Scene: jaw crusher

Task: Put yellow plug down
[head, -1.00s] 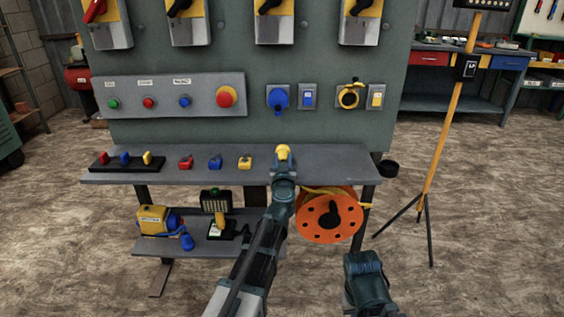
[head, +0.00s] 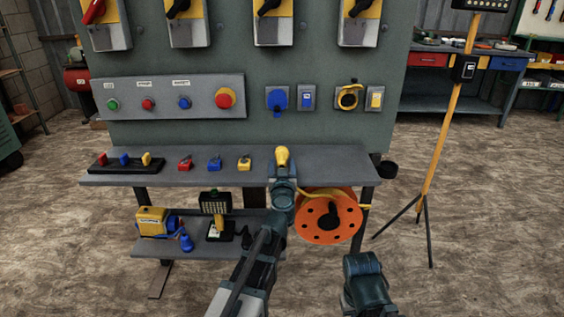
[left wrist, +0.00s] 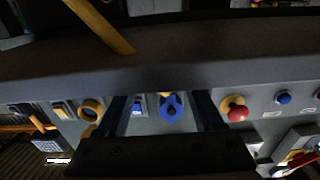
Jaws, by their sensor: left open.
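The yellow plug (head: 282,156) shows at the right part of the grey shelf (head: 330,160), below the blue socket. Its yellow cable (head: 318,191) runs right toward the orange reel. My left gripper (head: 283,176) is just on the near side of the plug, partly overlapping it in the head view. In the left wrist view, which is upside down, the two dark fingers (left wrist: 163,118) stand apart with nothing gripped between them. A yellow strip, seemingly the cable, crosses the upper left there. My right gripper's fingers are not visible, only part of that arm at the bottom.
The blue socket (head: 277,99) and yellow socket (head: 348,97) are on the panel above the shelf. Several small coloured padlocks (head: 214,164) are to the left. The orange reel (head: 328,216) stands below the shelf. A yellow tripod stand (head: 443,140) is at the right.

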